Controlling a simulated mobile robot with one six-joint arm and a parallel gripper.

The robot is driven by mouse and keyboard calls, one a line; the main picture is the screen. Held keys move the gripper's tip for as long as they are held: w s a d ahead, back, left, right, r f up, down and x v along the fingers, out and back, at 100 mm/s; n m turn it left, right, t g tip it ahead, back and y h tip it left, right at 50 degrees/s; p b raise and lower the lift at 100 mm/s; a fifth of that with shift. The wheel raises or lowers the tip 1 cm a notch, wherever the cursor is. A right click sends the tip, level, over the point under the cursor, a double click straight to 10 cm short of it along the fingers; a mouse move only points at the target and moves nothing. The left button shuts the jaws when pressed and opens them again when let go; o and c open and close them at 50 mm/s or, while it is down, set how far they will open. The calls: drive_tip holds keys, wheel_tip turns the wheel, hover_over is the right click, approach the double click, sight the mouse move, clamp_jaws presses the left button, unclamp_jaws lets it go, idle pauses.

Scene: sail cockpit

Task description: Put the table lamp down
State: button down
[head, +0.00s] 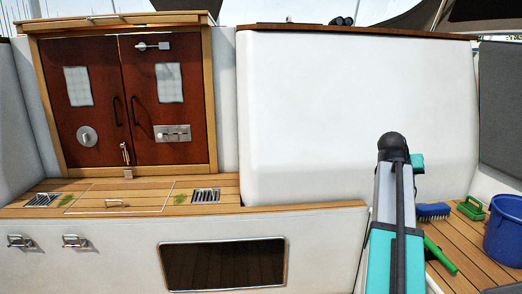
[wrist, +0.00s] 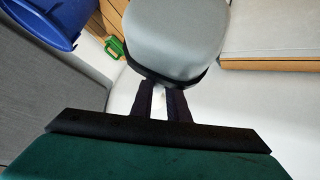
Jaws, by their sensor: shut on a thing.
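In the wrist view my gripper (wrist: 160,95) points up the picture, its two dark fingers shut on a narrow pale part between them. Just beyond the fingertips is a large rounded grey body with a dark rim (wrist: 175,40), which I take to be the table lamp. The fingers cover part of where it is held, and its far end runs out of the top of the picture. In the head view neither the lamp nor my gripper shows; only my arm is there, at right of centre.
A blue bucket (head: 503,232), a blue brush (head: 432,211) and a green-handled item (head: 472,208) stand on the slatted deck at right. A white wall (head: 340,115) rises behind my arm. The wooden ledge (head: 120,195) before the brown doors (head: 127,100) is mostly bare.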

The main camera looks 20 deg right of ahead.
drive_tip(key=w+a+f+n+t+y+b, duration=0.1)
drive_tip(key=w+a+n, duration=0.1)
drive_tip(key=w+a, duration=0.5)
drive_tip(key=w+a+f+n+t+b, duration=0.1)
drive_tip(key=w+a+f+t, duration=0.1)
drive_tip(key=a, duration=0.9)
drive_tip(key=w+a+f+n+t+y+b, duration=0.1)
drive_tip(key=w+a+n, duration=0.1)
drive_tip(key=w+a, duration=0.5)
drive_tip(key=a+f+n+t+y+b, duration=0.1)
drive_tip(key=a+f+n+y, duration=0.15)
drive_tip(key=a, duration=1.45)
drive_tip(key=a+f+n+t+y+b, duration=0.1)
drive_tip(key=a+n+y, duration=0.15)
drive_tip(key=a, duration=1.35)
drive_tip(key=w+r+n+y+p, duration=0.1)
drive_tip(key=w+r+p, duration=0.3)
drive_tip(key=r+p, duration=1)
drive_tip(key=w+r+n+p, duration=0.3)
drive_tip(key=w+r+p, duration=0.1)
drive_tip(key=r+p, duration=1.1)
drive_tip(key=p, duration=0.4)
drive_tip(key=shift+t+y+p, duration=0.3)
drive_tip(key=shift+y+p, duration=0.1)
